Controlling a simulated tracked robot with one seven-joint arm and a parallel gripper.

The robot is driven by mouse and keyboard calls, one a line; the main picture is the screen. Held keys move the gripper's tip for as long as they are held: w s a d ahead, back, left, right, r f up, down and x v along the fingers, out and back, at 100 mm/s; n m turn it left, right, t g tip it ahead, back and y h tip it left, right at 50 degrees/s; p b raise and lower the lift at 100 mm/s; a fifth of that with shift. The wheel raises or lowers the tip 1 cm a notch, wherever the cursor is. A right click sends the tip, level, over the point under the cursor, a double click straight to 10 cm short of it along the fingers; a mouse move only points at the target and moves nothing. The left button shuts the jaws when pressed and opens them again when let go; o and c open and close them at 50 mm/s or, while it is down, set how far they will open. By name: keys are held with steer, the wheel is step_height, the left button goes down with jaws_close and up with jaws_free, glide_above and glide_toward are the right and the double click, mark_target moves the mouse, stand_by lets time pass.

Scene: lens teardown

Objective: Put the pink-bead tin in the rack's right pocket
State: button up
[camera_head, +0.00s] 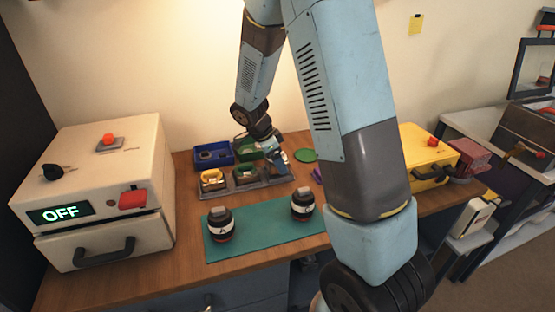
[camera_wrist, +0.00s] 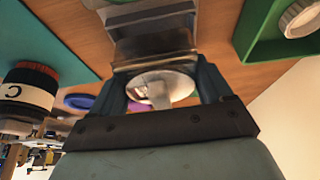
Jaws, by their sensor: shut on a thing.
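My gripper (camera_wrist: 160,90) is shut on a small round tin (camera_wrist: 178,86) with a pale, shiny face, which shows between the two fingers in the wrist view. A hint of pink shows at its side, but its beads are not clear. In the head view my gripper (camera_head: 277,158) is at the right end of the grey rack (camera_head: 262,183), and the tin is hidden by it. The rack (camera_wrist: 150,35) is close in front of the fingers. Whether the tin touches it, I cannot tell.
A blue bin (camera_head: 212,154) and a green bin (camera_head: 246,148) stand behind the rack. Two dark lenses (camera_head: 221,225) (camera_head: 302,204) stand on the teal mat (camera_head: 262,239) in front. A white oven-like box (camera_head: 100,185) is left, a yellow case (camera_head: 428,160) right.

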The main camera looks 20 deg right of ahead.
steer(key=shift+f, duration=0.45)
steer(key=o, duration=1.1)
steer(key=shift+r, duration=4.5)
steer(key=shift+r, duration=0.1)
steer(key=s+r+n+t+y, duration=0.1)
steer(key=s+r+n+t, duration=0.1)
steer(key=s+r+n, duration=0.4)
steer(key=s+r+n+t+y, duration=0.1)
steer(key=s+r+n+y, duration=0.1)
steer(key=s+r+n, duration=0.4)
steer(key=s+r+n+t+y, duration=0.1)
steer(key=s+r+n, duration=0.5)
steer(key=s, duration=0.8)
steer(key=shift+d+r+t, duration=0.1)
steer(key=shift+r+t, duration=0.35)
steer(key=shift+t, duration=0.35)
